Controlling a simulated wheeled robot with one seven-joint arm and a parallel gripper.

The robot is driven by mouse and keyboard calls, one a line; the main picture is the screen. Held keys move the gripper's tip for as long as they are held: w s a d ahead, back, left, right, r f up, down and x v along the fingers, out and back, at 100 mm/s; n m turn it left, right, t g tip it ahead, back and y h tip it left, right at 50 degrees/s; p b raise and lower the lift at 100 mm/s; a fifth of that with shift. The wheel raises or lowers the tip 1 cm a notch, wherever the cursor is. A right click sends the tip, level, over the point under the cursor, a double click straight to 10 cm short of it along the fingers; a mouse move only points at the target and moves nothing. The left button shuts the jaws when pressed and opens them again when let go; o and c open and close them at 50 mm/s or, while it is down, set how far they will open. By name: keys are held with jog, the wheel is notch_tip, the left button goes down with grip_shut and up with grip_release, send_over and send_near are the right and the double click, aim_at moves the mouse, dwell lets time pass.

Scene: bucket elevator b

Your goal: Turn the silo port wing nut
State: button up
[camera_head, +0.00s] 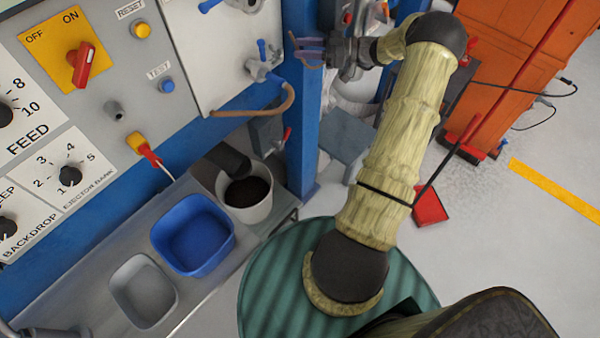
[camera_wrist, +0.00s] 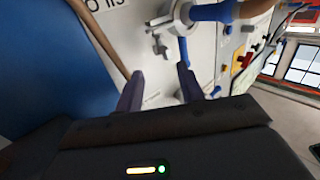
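My gripper (camera_head: 294,46) reaches left toward the white panel from the upper middle of the head view. In the wrist view its two fingers (camera_wrist: 160,72) are apart, with nothing between them. A grey metal fitting (camera_wrist: 177,16) with blue levers (camera_wrist: 183,50) is on the panel beyond the fingertips. A small grey winged piece (camera_wrist: 158,46) is at the fitting's left side; it may be the wing nut, but I cannot tell surely. The fitting also shows in the head view (camera_head: 258,70), lower left of the gripper. The fingers look apart from it.
A blue post (camera_head: 302,130) stands below my gripper. A control panel (camera_head: 95,75) is at left. A blue bin (camera_head: 208,262) and a white bucket (camera_head: 258,210) are below. An orange cabinet (camera_head: 520,50) is at right.

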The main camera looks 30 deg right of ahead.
jog(key=b+v, duration=0.2)
jog(key=v, duration=0.9)
jog(key=shift+d, duration=0.35)
